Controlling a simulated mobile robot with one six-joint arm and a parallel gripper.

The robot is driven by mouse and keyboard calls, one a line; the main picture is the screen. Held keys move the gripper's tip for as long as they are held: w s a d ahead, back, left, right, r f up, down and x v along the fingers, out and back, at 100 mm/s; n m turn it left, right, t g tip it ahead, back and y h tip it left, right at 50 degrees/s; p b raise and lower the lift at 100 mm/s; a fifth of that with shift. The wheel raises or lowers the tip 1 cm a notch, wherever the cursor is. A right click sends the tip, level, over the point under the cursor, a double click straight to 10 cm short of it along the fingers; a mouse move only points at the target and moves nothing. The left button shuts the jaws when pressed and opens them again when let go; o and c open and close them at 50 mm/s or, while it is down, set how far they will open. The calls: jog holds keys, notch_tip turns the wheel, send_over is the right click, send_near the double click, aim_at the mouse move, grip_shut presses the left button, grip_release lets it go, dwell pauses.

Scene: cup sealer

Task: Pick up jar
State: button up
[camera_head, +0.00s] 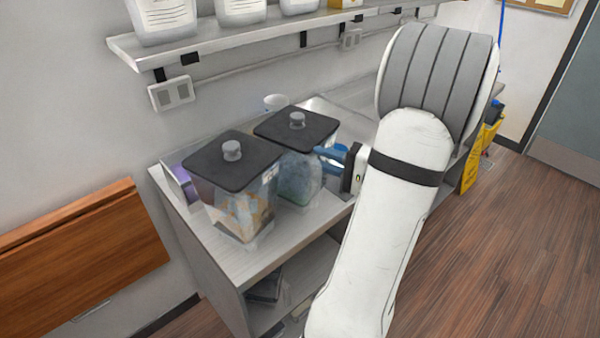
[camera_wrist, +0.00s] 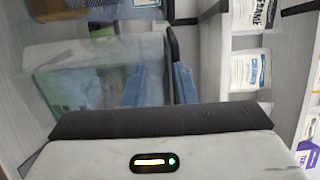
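Two clear square jars with dark lids and grey knobs stand side by side on the counter. The left jar (camera_head: 238,208) holds brownish and pale contents. The right jar (camera_head: 297,178) holds bluish-green contents. My gripper (camera_head: 328,158) is at the right jar's right side, just below lid height, with its blue fingers pointing at it. The near jar (camera_wrist: 75,88) fills the left of that view. Whether a finger touches it cannot be told.
The counter (camera_head: 280,246) has clear room in front of the jars. A purple box (camera_head: 180,181) and a white cup (camera_head: 276,102) are beside and behind them. A wall shelf (camera_head: 230,38) with white containers hangs above. A wooden panel (camera_head: 80,255) is at left.

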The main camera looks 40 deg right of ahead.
jog(key=shift+a+f, duration=0.1)
jog(key=shift+f, duration=0.2)
grip_shut()
dwell(0.5)
jog(key=shift+w+r, duration=0.1)
jog(key=shift+r, duration=0.15)
